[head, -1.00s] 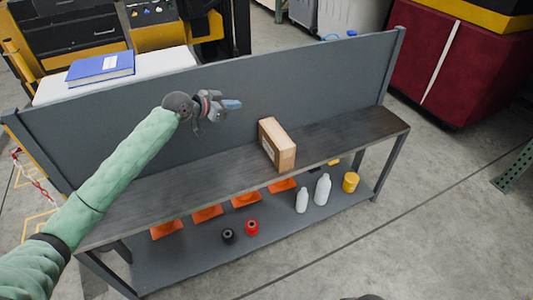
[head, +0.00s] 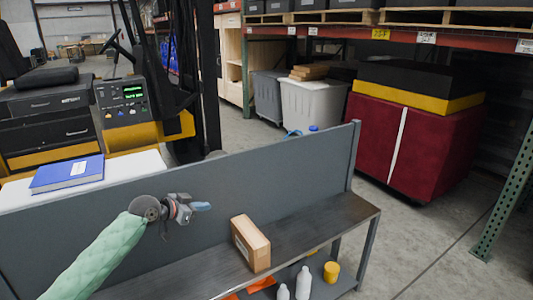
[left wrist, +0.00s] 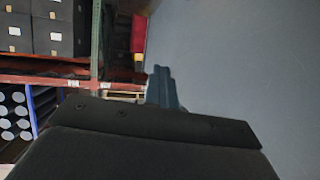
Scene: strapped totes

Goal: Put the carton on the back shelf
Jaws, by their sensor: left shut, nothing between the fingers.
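The carton (head: 251,243) is a tan cardboard box with a pale label on its side. It stands on the grey bench top (head: 312,226), close to the upright back panel. My left gripper (head: 202,206) is shut and empty, in front of the back panel, to the left of the carton and apart from it. In the left wrist view its shut fingers (left wrist: 163,88) show, and the carton is not seen there. My right gripper is not in view. I cannot tell which surface is the back shelf.
The bench's grey back panel (head: 280,165) stands behind the carton. White bottles (head: 304,283) and a yellow container (head: 331,271) stand on the lower shelf. A blue binder (head: 67,174) lies on a white surface at left. Red strapped tote (head: 420,145), grey bins and racks are behind.

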